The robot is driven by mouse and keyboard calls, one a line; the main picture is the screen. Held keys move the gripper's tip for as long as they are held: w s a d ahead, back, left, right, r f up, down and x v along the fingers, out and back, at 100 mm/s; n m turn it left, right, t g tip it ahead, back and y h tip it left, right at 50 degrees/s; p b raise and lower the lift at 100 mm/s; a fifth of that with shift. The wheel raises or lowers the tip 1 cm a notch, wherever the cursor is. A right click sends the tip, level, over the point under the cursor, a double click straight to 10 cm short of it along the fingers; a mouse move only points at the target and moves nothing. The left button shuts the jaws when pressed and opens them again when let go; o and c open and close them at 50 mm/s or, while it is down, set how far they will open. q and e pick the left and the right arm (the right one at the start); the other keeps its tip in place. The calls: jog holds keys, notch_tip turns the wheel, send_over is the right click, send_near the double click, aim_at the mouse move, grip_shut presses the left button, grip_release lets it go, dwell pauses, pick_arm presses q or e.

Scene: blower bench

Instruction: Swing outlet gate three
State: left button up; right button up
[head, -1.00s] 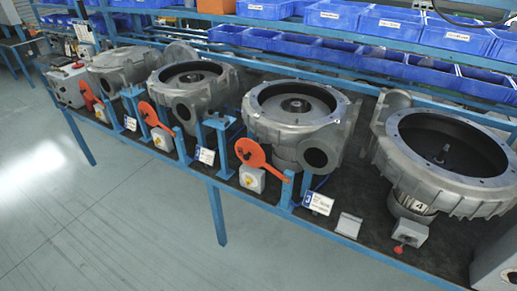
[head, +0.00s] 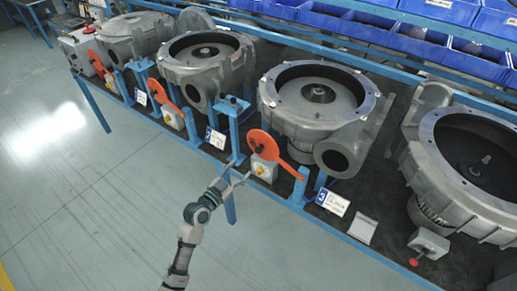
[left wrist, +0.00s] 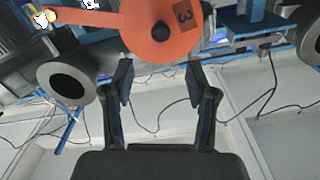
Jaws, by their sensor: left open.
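Outlet gate three is an orange paddle (head: 264,144) with a round disc and a narrow arm reaching right to a blue post. It stands in front of the third blower (head: 318,98). In the left wrist view its disc (left wrist: 160,25) bears a "3" label beside a dark round knob. My left gripper (head: 237,178) is open and empty, left of and below the disc in the head view. In the left wrist view the open fingers (left wrist: 160,76) point at the disc's edge, with the disc just beyond the tips. My right gripper is not in view.
A grey box with a yellow-ringed knob (head: 264,170) sits just below the gate. Blue posts (head: 298,187) and a white sign (head: 332,202) line the bench edge. Two other orange gates (head: 168,91) stand further left. The floor before the bench is clear.

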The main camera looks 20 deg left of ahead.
aim_at(257, 151)
pick_arm(q)
jog(key=x, duration=1.2)
jog(key=shift+w+a+f+p, duration=0.1)
jog(key=shift+f+p, duration=0.1)
jog(key=shift+p, duration=0.15)
grip_shut()
